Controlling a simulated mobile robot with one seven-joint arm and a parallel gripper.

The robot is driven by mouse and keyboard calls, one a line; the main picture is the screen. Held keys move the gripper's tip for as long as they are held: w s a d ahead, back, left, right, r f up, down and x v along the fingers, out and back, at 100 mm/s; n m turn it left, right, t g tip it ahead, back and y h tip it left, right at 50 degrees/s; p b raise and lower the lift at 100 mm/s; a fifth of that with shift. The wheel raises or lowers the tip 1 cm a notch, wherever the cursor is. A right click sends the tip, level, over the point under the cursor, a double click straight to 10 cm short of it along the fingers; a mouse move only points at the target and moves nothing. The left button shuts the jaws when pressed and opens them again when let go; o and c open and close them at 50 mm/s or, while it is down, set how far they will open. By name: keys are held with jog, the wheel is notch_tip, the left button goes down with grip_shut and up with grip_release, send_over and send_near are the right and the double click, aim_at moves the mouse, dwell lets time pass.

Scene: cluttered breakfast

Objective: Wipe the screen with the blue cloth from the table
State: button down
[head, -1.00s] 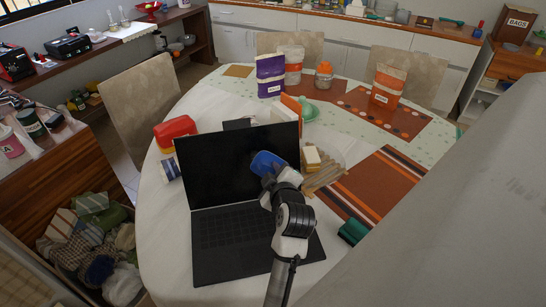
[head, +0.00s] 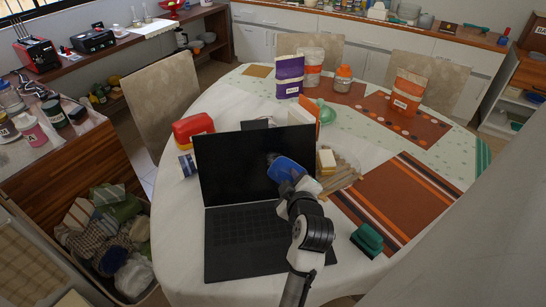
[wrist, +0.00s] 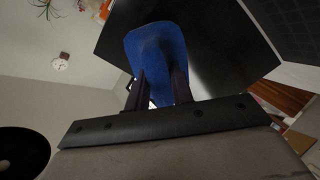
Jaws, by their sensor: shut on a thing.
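The laptop stands open on the table, its dark screen (head: 235,165) upright and facing me. The screen also shows in the wrist view (wrist: 225,45). The blue cloth (head: 285,169) is in front of the right part of the screen; in the wrist view the cloth (wrist: 157,50) sticks out beyond the fingers and overlaps the screen. My gripper (wrist: 160,88) is shut on the cloth. In the head view my gripper (head: 296,184) is over the right side of the keyboard. I cannot tell whether the cloth touches the screen.
A green object (head: 367,240) lies right of the laptop. A yellow-and-white block (head: 327,161) sits on a wooden board behind my gripper. A red container (head: 193,128) stands left of the screen. Bags and a jar (head: 342,79) stand at the back.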

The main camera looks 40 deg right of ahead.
jog(key=shift+w, duration=0.15)
jog(key=shift+x, duration=3.35)
jog(key=shift+b+x, duration=0.45)
jog(key=shift+x, duration=0.55)
jog(key=shift+w+a, duration=0.45)
jog(key=shift+a, duration=0.4)
jog(key=shift+w+a, duration=0.45)
jog(key=shift+a, duration=0.4)
jog(key=d, duration=0.1)
jog(key=s+d, duration=0.1)
jog(key=d, duration=0.1)
jog(key=shift+s+d, duration=0.35)
